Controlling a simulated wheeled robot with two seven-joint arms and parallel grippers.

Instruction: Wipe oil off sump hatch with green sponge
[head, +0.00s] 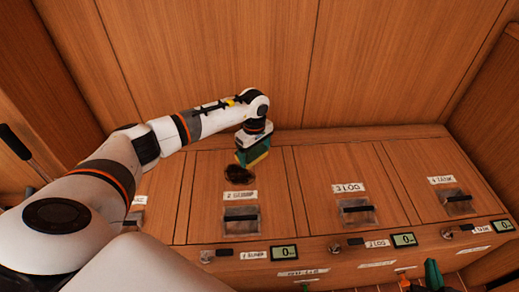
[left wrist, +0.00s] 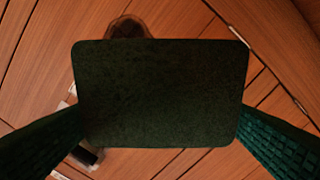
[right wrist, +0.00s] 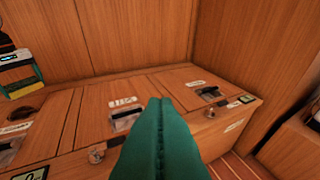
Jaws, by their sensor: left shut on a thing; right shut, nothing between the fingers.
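My left gripper (head: 254,146) is shut on the green sponge (left wrist: 160,95), which fills the middle of the left wrist view between the two green fingers. The sump hatch (head: 214,190), labelled 2 SUMP, is a wooden panel with a clear-covered handle near its front. A dark brown oil patch (head: 239,174) lies on its back part and shows partly behind the sponge in the left wrist view (left wrist: 127,27). The sponge is over the far side of the patch, seemingly just above the panel; contact cannot be told. My right gripper (right wrist: 158,135) is shut and empty, away from the hatch.
The log hatch (head: 330,165) and a further hatch (head: 420,165) lie to the right, each with a clear-covered handle. The front face carries latches and small displays (head: 284,253). Wooden walls (head: 220,60) close the back and right side.

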